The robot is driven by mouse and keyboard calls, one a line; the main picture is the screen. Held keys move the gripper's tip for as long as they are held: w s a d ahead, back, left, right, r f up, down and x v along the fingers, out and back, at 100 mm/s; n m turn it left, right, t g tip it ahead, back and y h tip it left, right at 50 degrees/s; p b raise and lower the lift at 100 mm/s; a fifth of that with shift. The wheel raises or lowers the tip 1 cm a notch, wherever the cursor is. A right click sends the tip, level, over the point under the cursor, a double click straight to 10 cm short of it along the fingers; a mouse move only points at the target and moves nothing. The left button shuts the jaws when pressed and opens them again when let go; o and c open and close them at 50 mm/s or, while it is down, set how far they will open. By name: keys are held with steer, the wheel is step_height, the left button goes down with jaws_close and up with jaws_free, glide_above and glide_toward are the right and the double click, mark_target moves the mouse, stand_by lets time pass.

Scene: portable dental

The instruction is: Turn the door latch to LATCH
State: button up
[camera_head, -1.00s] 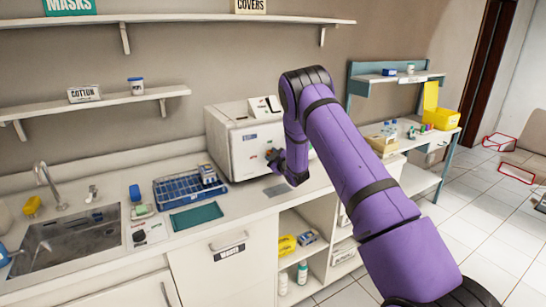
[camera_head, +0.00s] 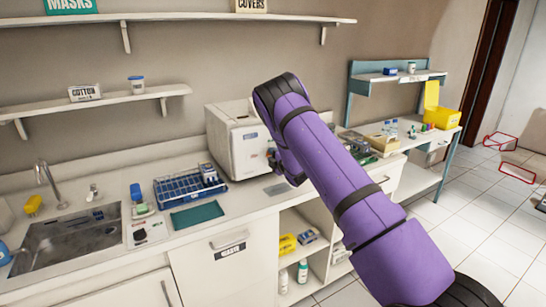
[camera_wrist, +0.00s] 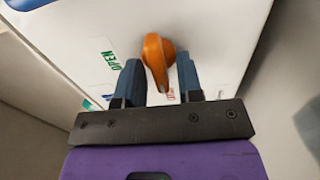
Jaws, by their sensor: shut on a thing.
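The orange door latch (camera_wrist: 155,58) is on the white door face in the wrist view. A green OPEN label (camera_wrist: 109,60) is to its left. Red marking (camera_wrist: 171,94) shows near the latch's lower end, but the gripper partly hides it and I cannot read it. My gripper (camera_wrist: 158,63) has a blue finger on each side of the latch's lower arm and is shut on it. In the head view, my gripper (camera_head: 271,157) is at the front of the white box-shaped unit (camera_head: 229,138). My arm hides much of that unit, and the latch cannot be made out there.
A blue wire rack (camera_head: 183,190) and a green mat (camera_head: 197,215) lie on the counter left of the unit. A grey pad (camera_head: 277,189) lies in front of it. The sink (camera_head: 75,240) is at far left. A side bench with a yellow box (camera_head: 440,117) stands at right.

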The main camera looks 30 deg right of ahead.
stand_by(0.4)
steer(key=shift+n, duration=0.3)
steer(key=o, duration=0.6)
steer(key=shift+c, duration=0.2)
steer(key=s, duration=1)
steer(key=shift+s+d, duration=0.3)
steer(key=shift+s, duration=0.1)
